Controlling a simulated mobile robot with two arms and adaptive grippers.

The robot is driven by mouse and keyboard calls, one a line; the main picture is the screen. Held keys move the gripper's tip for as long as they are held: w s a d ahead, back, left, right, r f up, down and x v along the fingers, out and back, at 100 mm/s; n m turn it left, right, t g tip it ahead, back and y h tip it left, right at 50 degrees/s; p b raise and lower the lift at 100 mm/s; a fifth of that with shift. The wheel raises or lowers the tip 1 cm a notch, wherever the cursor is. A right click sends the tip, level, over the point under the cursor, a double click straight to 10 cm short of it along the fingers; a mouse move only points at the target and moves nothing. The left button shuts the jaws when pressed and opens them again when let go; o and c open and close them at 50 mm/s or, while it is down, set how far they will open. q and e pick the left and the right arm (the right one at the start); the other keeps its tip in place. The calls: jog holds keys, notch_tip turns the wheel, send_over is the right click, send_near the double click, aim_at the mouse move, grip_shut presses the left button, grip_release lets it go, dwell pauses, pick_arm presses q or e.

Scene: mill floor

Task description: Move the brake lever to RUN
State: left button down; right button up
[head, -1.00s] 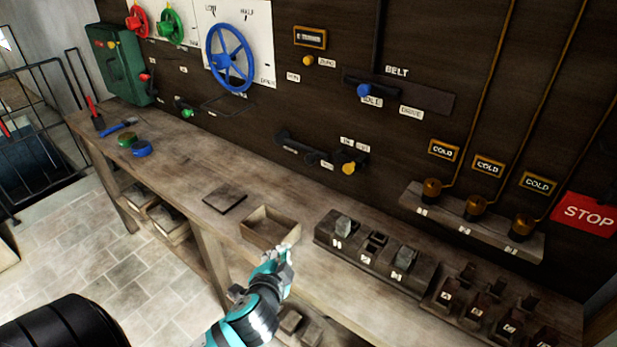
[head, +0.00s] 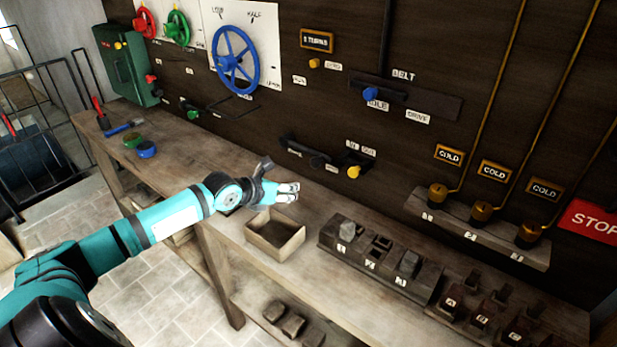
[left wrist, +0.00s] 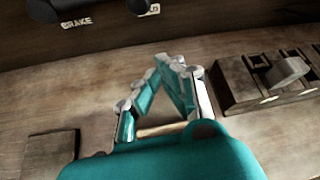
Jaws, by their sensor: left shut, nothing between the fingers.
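The brake lever's dark fitting (head: 309,156) is on the dark panel above the bench, with small white labels below it. Its handle is dark against dark, and I cannot tell exactly which position it is in. In the left wrist view the BRAKE label (left wrist: 77,22) shows at the top left, with a rounded black part (left wrist: 42,10) beside it, cut by the frame edge. My left gripper (head: 291,189) is shut and empty above the bench, below and in front of the fitting, apart from it. Its fingertips (left wrist: 172,62) meet in the left wrist view. My right gripper is out of view.
A yellow knob (head: 353,172) is right of the brake fitting, and a blue belt knob (head: 369,94) is above. An open wooden tray (head: 261,252) lies below my gripper. A block rack (head: 330,236) is to the right. A dark square tile (left wrist: 52,148) lies left.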

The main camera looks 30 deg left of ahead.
pick_arm(q)
jog(key=shift+a, duration=0.65)
jog(key=x, duration=0.9)
jog(key=shift+w+f+p, duration=0.25)
jog(key=shift+f+p, duration=0.05)
jog(key=shift+p, duration=0.05)
jog(key=r+p, duration=0.1)
jog(key=w+r, duration=0.1)
jog(key=r, duration=0.1)
jog(key=shift+a+p, duration=0.2)
jog(key=shift+p, duration=0.15)
jog(key=shift+r, duration=0.35)
jog(key=shift+w+f, duration=0.1)
jog(key=shift+w, duration=0.05)
